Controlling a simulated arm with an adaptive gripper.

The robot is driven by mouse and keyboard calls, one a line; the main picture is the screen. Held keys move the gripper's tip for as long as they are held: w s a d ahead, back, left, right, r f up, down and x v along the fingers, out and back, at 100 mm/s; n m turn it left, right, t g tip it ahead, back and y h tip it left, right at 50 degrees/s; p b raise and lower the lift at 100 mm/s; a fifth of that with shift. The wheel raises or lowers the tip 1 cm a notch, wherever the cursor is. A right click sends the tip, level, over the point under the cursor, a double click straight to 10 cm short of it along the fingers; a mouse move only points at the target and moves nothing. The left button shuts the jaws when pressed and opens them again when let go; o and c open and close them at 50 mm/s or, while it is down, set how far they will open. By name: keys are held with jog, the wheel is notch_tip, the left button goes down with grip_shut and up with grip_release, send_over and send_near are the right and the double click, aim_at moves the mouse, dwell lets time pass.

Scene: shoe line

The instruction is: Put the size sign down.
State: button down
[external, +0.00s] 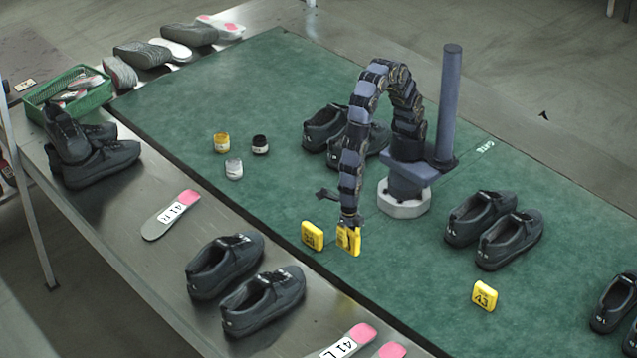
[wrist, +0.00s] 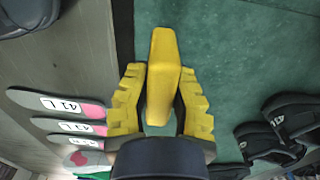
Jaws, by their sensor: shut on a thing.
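My gripper (external: 348,228) is shut on a yellow size sign (external: 350,242), low over the green mat near its front edge. I cannot tell whether the sign touches the mat. In the wrist view the sign (wrist: 163,75) stands out between the two yellow stepped fingers of my gripper (wrist: 162,100). Its number is not readable. A second yellow size sign (external: 312,235) stands on the mat just left of the held one. A third sign (external: 484,296), marked 43, stands on the mat to the right.
Pairs of dark shoes stand on the mat behind (external: 325,128) and right (external: 510,238) of my gripper, and on the grey table (external: 262,300) in front. Small jars (external: 234,169) stand at the mat's left. Insoles (external: 170,215) and a green basket (external: 98,95) are on the table.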

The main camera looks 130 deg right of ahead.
aim_at(349, 230)
notch_tip(349, 230, down, 8)
jog(key=shift+r, duration=0.25)
jog(key=shift+f, duration=0.1)
jog(key=c, duration=1.1)
grip_release()
notch_tip(349, 230, up, 12)
jog(key=shift+s+r, duration=0.1)
jog(key=shift+r, duration=0.05)
jog(key=s+d+r+m, duration=0.4)
jog(key=s+r+m, duration=0.4)
jog(key=s+m, duration=0.1)
jog(key=s+d+r+m+g, duration=0.1)
jog(key=s+d+r+m, duration=0.4)
jog(key=s+r+m, duration=0.3)
jog(key=s+m, duration=0.1)
jog(key=s, duration=0.3)
jog(key=shift+d+g, duration=0.15)
jog(key=shift+g, duration=0.15)
